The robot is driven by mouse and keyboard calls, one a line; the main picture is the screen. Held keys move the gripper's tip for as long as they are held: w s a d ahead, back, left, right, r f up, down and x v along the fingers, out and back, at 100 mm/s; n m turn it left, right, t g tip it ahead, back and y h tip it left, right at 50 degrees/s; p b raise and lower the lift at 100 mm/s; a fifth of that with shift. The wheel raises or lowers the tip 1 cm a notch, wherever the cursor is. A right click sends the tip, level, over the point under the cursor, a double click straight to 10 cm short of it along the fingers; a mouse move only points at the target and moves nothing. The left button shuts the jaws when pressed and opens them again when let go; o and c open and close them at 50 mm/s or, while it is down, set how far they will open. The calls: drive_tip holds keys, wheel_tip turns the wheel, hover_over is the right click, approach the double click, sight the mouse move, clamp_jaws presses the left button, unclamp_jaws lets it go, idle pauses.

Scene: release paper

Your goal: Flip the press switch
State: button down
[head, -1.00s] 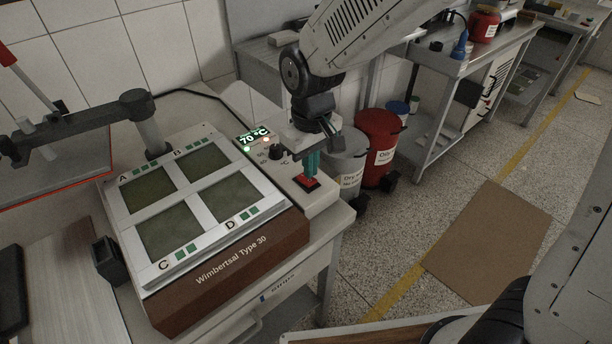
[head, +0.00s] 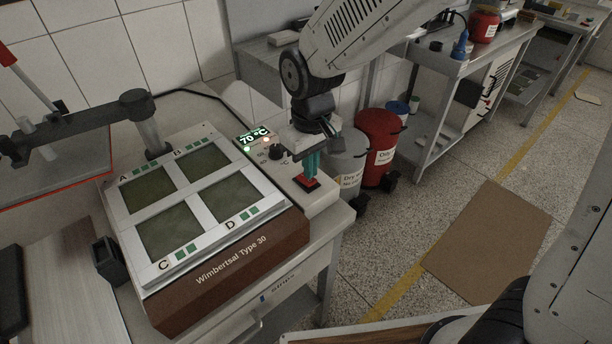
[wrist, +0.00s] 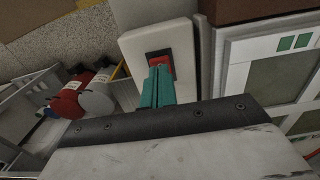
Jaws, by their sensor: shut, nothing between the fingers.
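The press switch (head: 308,184) is a red rocker in a dark frame on the machine's control panel, to the right of the plates. It also shows in the wrist view (wrist: 160,62), just beyond my fingertips. My gripper (head: 311,174) has teal fingers that are shut with nothing between them. The fingers point down at the switch, and their tips look to be at or touching its red surface. In the wrist view my gripper (wrist: 157,72) covers the near part of the switch. I cannot tell how far the rocker is pressed.
The press machine (head: 250,262), labelled Wimbertsal Type 30, has four plates marked A to D. A lit display (head: 254,138) reads 70 °C, with a dark knob (head: 277,153) near it. Grey (head: 347,160) and red (head: 378,140) bins stand on the floor behind the switch.

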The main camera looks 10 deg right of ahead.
drive_tip(key=shift+f, duration=0.85)
idle(0.3)
drive_tip(key=shift+r, duration=3.5)
drive_tip(key=s+d+r+m, duration=0.3)
drive_tip(key=s+d+r, duration=0.1)
drive_tip(key=s+d, duration=0.5)
drive_tip(key=s+d+r+m+t, duration=0.1)
drive_tip(key=s+d+r+m, duration=0.2)
drive_tip(key=s+d, duration=0.7)
drive_tip(key=shift+s+d+r+m, duration=0.3)
drive_tip(key=shift+d+r+m, duration=0.1)
drive_tip(key=shift+d+r, duration=0.45)
